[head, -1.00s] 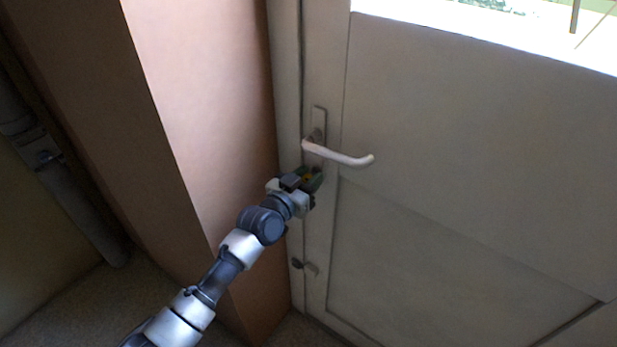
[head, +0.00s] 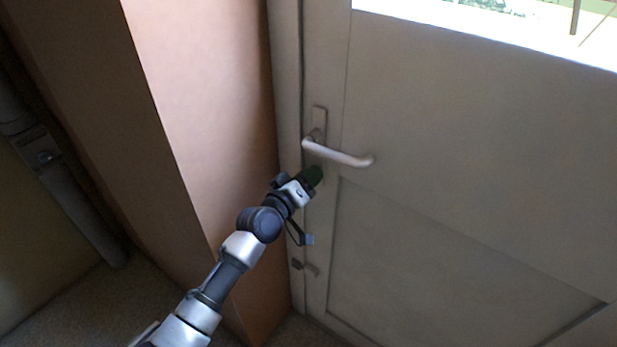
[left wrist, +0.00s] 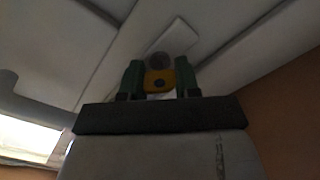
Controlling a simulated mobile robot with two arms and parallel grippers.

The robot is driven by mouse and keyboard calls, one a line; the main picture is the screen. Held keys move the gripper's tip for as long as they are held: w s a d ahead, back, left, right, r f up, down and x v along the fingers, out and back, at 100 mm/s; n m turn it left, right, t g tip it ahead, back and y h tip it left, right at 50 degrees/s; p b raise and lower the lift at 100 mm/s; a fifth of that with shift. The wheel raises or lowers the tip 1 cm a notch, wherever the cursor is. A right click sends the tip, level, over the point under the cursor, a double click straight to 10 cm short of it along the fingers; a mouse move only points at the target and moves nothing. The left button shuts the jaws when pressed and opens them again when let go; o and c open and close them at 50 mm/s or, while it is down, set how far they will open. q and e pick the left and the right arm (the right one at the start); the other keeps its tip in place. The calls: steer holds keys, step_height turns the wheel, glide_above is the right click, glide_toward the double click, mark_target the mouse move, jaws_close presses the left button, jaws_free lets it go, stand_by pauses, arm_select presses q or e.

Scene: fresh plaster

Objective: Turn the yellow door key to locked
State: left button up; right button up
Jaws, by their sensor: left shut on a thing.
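The yellow door key (left wrist: 160,79) shows in the left wrist view, its head between the two green fingers of my left gripper (left wrist: 160,80). The gripper is shut on it. A round grey lock part (left wrist: 159,60) sits just beyond the key. In the head view my left gripper (head: 312,177) is at the door (head: 450,150), just below the white lever handle (head: 340,153), and it hides the key there. I cannot tell the key's exact turn angle. My right gripper is not in view.
The handle's plate (head: 319,120) is above the gripper. A small latch (head: 298,265) sits lower on the door edge. A pinkish wall pillar (head: 200,110) stands close on the left. A bright window pane (head: 500,25) is at the top right.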

arm_select(q)
steer(key=n, duration=0.4)
steer(key=shift+f+n, duration=0.1)
steer(key=shift+n, duration=0.2)
steer(key=shift+n+p, duration=0.35)
steer(key=shift+n, duration=1.65)
steer(key=shift+f, duration=0.1)
steer(key=o, duration=0.9)
steer(key=shift+a, duration=0.1)
steer(key=v, duration=1)
steer(key=shift+s+a, duration=0.2)
steer(key=shift+s, duration=0.15)
